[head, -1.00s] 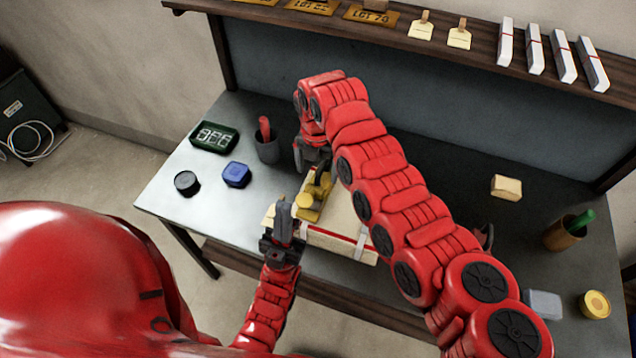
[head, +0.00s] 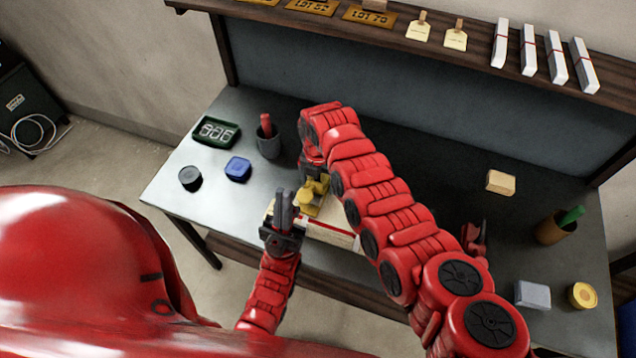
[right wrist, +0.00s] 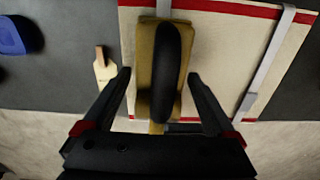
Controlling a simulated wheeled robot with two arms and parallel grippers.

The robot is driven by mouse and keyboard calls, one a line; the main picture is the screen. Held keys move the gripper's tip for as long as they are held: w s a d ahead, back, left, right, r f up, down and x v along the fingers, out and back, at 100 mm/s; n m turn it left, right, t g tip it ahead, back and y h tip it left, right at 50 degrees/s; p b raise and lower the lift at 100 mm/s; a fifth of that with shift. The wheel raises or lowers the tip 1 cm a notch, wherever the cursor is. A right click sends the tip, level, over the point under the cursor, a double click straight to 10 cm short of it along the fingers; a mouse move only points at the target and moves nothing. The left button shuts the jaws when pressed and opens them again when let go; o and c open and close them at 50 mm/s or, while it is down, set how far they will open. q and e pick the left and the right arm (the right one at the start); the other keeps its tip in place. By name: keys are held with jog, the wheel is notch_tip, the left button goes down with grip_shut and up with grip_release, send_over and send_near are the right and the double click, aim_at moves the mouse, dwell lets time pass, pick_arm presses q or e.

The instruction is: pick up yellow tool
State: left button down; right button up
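The yellow tool (head: 310,198) lies on the cream cloth bundle (head: 328,234) at the table's front edge. In the right wrist view the tool (right wrist: 145,60) is yellow-brown with a long black part on top. My right gripper (right wrist: 158,78) is open, its fingers on either side of the tool's near part, with gaps visible. In the head view its fingers are mostly hidden by my arm. The bundle (right wrist: 225,60) has red stripes and grey straps. My left gripper (head: 284,207) is at the bundle's left end; its fingers look close together, but whether they are shut is unclear.
A dark cup (head: 269,145), a green display box (head: 215,131), a blue item (head: 238,169) and a black round item (head: 190,178) stand at left. A cream block (head: 500,182), a brown cup (head: 551,230), a grey block (head: 532,294) and a yellow round item (head: 582,295) are at right.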

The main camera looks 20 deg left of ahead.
grip_shut()
jog(key=shift+a+r, duration=0.1)
jog(key=shift+r, duration=0.05)
dwell(0.4)
